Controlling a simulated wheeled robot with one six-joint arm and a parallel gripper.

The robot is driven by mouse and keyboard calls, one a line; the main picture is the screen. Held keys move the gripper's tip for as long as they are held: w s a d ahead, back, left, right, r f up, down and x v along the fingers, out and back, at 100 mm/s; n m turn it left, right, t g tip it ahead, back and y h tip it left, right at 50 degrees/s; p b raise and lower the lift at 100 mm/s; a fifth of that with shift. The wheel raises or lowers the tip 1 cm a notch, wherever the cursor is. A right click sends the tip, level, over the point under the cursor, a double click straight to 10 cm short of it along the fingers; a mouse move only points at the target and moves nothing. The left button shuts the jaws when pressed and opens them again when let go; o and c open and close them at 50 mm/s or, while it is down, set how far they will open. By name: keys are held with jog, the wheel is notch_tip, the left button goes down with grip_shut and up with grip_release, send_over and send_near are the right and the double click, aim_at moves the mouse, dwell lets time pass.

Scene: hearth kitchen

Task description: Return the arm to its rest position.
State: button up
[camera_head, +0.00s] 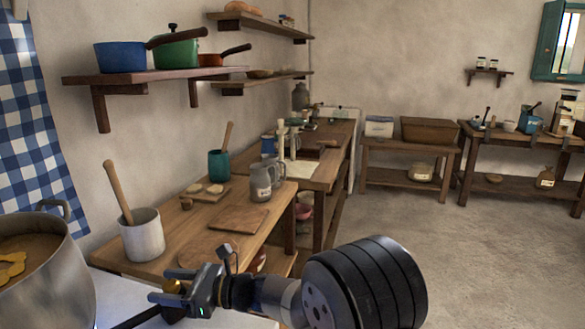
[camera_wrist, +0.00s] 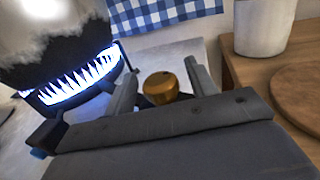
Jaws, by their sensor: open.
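My gripper (camera_head: 168,286) is in the lower middle of the head view, low beside the white stove top (camera_head: 225,319). Its jaws are open, with one finger on each side of a round brass-coloured knob (camera_head: 175,287). In the wrist view the knob (camera_wrist: 162,88) sits between the two fingers, with a gap visible on its right. I cannot tell whether either finger touches it. My arm reaches in from the lower right and hides part of the stove edge and floor.
A large metal pot (camera_head: 45,275) stands close on the left; blue-white flames (camera_wrist: 80,82) show beneath it in the wrist view. A wooden counter (camera_head: 270,215) with a white crock (camera_head: 142,236) and boards lies behind my gripper. Open floor (camera_head: 450,240) is at right.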

jog(key=m+t+b, duration=0.1)
jog(key=m+t, duration=0.1)
jog(key=t, duration=0.1)
jog(key=m+t+h+b, duration=0.1)
jog(key=m+t+b, duration=0.1)
jog(key=t, duration=0.1)
jog(key=shift+f+h, duration=0.1)
jog(key=shift+h, duration=0.2)
jog(key=shift+t, duration=0.3)
jog(key=v, duration=1.1)
